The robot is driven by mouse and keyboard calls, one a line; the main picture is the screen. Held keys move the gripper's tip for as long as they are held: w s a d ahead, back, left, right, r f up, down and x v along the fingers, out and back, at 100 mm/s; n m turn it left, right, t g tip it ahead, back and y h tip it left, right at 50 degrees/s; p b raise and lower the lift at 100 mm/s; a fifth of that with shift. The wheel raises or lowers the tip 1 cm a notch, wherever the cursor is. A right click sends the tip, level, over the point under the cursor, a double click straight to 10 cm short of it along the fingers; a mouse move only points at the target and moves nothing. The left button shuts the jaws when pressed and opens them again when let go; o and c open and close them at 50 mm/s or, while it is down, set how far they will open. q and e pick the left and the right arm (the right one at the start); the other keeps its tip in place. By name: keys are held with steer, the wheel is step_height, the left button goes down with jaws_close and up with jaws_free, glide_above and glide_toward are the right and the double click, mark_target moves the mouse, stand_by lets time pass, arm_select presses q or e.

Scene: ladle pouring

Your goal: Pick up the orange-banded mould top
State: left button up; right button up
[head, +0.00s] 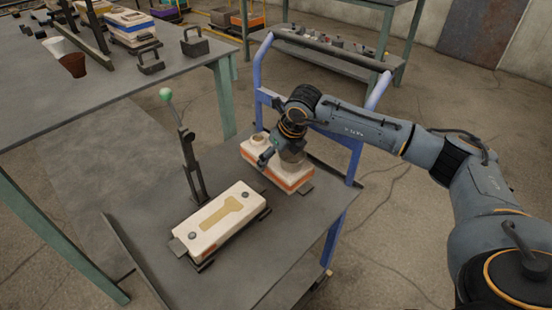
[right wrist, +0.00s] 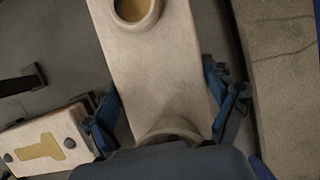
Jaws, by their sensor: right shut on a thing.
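The orange-banded mould top (head: 286,173) is a cream block with an orange band and a raised round cup on top, at the back of the grey cart top. My right gripper (head: 282,160) reaches down over it from above. In the right wrist view the mould top (right wrist: 150,65) lies between the two blue fingers (right wrist: 165,112), one against each long side, and the gripper is shut on it. I cannot tell whether it is clear of the cart top. My left gripper is not in view.
A cream mould half (head: 221,217) with a tan key-shaped hollow sits in front on the cart (head: 150,218). A lever with a green knob (head: 166,95) stands beside it. A workbench (head: 120,95) at upper left holds more moulds and weights. Blue cart rails (head: 340,215) rise behind.

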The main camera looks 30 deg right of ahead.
steer(key=v, duration=0.4)
steer(key=shift+w+r+p, duration=0.2)
steer(key=shift+r+p, duration=0.05)
steer(key=shift+p, duration=0.1)
steer(key=s+r, duration=0.2)
steer(key=s+d+r, duration=0.1)
steer(key=r, duration=0.1)
steer(key=shift+s+r+p, duration=0.2)
steer(key=shift+s+p, duration=0.2)
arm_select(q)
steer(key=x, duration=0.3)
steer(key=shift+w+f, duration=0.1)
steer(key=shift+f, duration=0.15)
arm_select(e)
steer(key=s+d+r, duration=0.2)
steer(key=s+r, duration=0.1)
steer(key=s, duration=0.5)
steer(key=shift+s+r, duration=0.35)
steer(key=shift+r, duration=0.05)
arm_select(q)
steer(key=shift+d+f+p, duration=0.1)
steer(key=shift+p, duration=0.2)
arm_select(e)
steer(key=shift+a, duration=0.1)
